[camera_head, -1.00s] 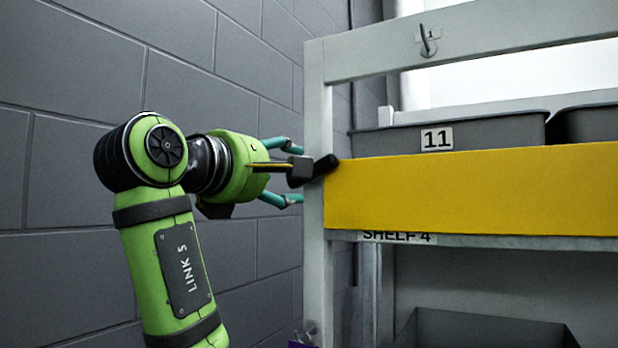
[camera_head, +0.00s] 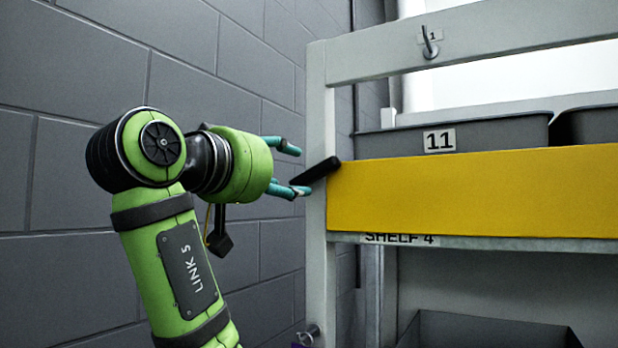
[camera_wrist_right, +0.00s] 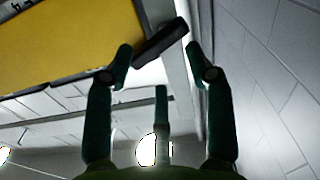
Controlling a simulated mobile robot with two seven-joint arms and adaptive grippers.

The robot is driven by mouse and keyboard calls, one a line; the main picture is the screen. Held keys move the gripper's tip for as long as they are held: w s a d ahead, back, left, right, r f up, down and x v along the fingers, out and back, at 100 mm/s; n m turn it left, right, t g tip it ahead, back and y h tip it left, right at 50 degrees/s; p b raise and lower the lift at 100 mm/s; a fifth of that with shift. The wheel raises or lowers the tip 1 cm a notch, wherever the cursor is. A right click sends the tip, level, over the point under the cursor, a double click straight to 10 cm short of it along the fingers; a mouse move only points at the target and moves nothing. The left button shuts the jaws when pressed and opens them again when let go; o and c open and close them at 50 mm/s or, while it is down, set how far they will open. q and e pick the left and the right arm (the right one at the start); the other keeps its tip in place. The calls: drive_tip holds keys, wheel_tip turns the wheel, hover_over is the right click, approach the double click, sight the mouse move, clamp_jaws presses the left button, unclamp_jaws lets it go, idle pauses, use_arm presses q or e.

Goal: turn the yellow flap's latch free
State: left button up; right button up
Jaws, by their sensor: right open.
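The yellow flap (camera_head: 470,195) spans the front of the shelf and stands upright. It fills the upper left of the right wrist view (camera_wrist_right: 65,40). Its black latch (camera_head: 322,169) is a short bar at the flap's left end by the frame post, tilted with its right end higher. My right gripper (camera_head: 297,171) is open at the latch, left of the post. In the right wrist view the latch (camera_wrist_right: 160,42) lies ahead between the spread fingertips; I cannot tell whether a finger touches it. My left gripper is not in view.
The pale shelf post (camera_head: 317,255) stands close to my right fingers. A grey bin marked 11 (camera_head: 490,132) sits behind the flap. A hook (camera_head: 429,45) hangs on the top rail. A grey block wall (camera_head: 60,180) runs along the left.

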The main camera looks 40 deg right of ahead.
sight(310, 177)
drive_tip(key=d+m+p, duration=0.1)
drive_tip(key=d+m, duration=0.1)
drive_tip(key=m, duration=0.3)
drive_tip(key=w+d+m+p, duration=0.1)
drive_tip(key=d+m, duration=0.1)
drive_tip(key=m, duration=0.4)
drive_tip(key=d+m+p, duration=0.2)
drive_tip(key=m, duration=0.3)
drive_tip(key=shift+w, duration=0.35)
drive_tip(key=shift+a, duration=0.15)
clamp_jaws()
